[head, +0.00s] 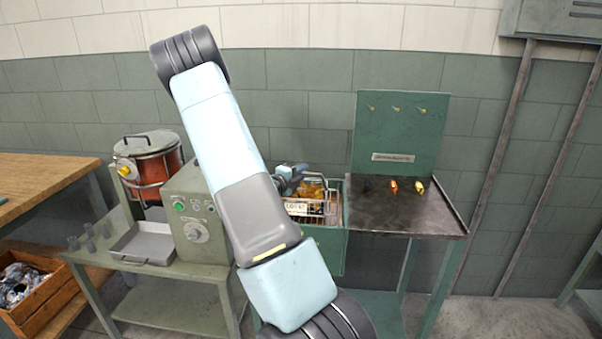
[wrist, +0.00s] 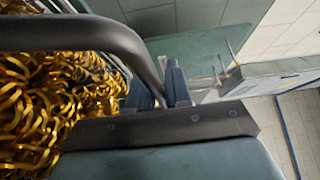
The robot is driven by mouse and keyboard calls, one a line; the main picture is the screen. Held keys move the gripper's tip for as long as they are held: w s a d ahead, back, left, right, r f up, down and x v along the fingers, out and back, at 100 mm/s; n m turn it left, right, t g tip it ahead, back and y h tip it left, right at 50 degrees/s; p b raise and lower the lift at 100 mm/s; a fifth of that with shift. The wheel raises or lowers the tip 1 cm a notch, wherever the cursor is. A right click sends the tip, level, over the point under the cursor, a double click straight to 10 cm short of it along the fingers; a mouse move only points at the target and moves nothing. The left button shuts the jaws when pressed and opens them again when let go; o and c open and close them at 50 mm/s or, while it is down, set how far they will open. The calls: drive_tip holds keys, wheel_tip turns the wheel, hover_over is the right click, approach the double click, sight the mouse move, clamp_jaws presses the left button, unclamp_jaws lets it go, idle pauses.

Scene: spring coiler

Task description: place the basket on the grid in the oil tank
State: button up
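The wire basket (head: 332,195) is full of golden coiled springs. It sits low at the opening of the green oil tank (head: 332,240), partly hidden behind my arm in the head view. My gripper (head: 290,178) is at the basket's upper left. In the wrist view the basket's dark handle (wrist: 85,31) curves down between the fingers of my gripper (wrist: 160,90), which look closed on it. Springs (wrist: 45,95) fill the left side there. The grid inside the tank cannot be made out, nor whether the basket touches it.
A dark-topped bench (head: 400,210) with a green back panel (head: 400,135) and small coloured items adjoins the tank on the right. A green machine (head: 195,215) with a lidded red pot (head: 153,165) and a grey tray (head: 145,243) stands left. Floor at right is clear.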

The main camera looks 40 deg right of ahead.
drive_tip(key=o, duration=0.4)
drive_tip(key=shift+r, duration=0.1)
drive_tip(key=shift+s+a, duration=0.2)
drive_tip(key=shift+a, duration=1.05)
drive_tip(key=shift+s+a, duration=0.15)
drive_tip(key=shift+a, duration=1.1)
drive_tip(key=shift+s+a, duration=0.2)
drive_tip(key=shift+a, duration=1.05)
